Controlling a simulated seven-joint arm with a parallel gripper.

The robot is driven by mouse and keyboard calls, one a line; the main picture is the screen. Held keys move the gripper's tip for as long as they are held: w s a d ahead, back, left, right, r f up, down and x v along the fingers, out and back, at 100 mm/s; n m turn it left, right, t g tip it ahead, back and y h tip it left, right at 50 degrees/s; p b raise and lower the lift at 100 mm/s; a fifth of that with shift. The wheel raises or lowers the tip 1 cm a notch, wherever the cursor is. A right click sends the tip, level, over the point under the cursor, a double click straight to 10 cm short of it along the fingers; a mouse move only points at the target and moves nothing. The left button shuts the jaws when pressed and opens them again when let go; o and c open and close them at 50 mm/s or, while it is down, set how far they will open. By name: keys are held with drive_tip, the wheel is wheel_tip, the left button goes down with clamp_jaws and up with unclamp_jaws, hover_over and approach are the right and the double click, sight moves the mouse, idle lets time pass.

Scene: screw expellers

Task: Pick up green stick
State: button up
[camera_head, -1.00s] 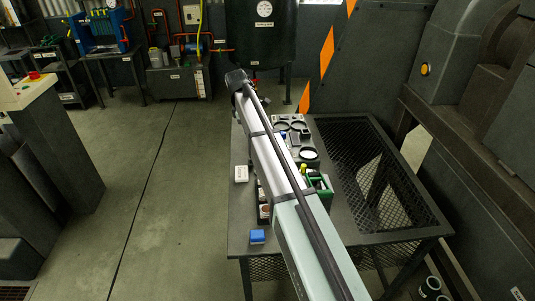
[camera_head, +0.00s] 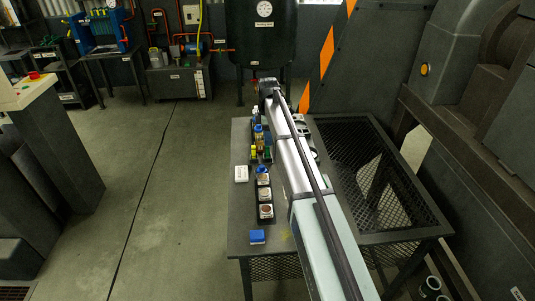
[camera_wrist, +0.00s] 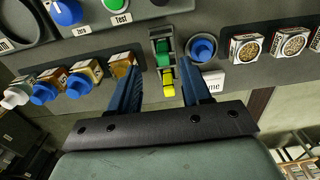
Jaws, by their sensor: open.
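A green stick (camera_wrist: 164,52) sits in a narrow dark holder (camera_wrist: 155,39) in the wrist view, with a yellow stick (camera_wrist: 168,82) nearer to me in line with it. My gripper (camera_wrist: 162,72) is open, its two dark blue fingers apart on either side of the holder. Nothing is held between them. I cannot tell how high the fingers are above the stick. In the head view my arm covers part of the table, and the gripper cannot be made out there.
Blue-capped bottles (camera_wrist: 43,93) stand left of my fingers, and a blue round cap or knob (camera_wrist: 202,48) and filled square containers (camera_wrist: 249,46) to the right. A mesh panel is at right.

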sight(267, 153)
drive_tip(key=shift+s+f, duration=0.2)
drive_tip(key=shift+f, duration=2.7)
clamp_jaws()
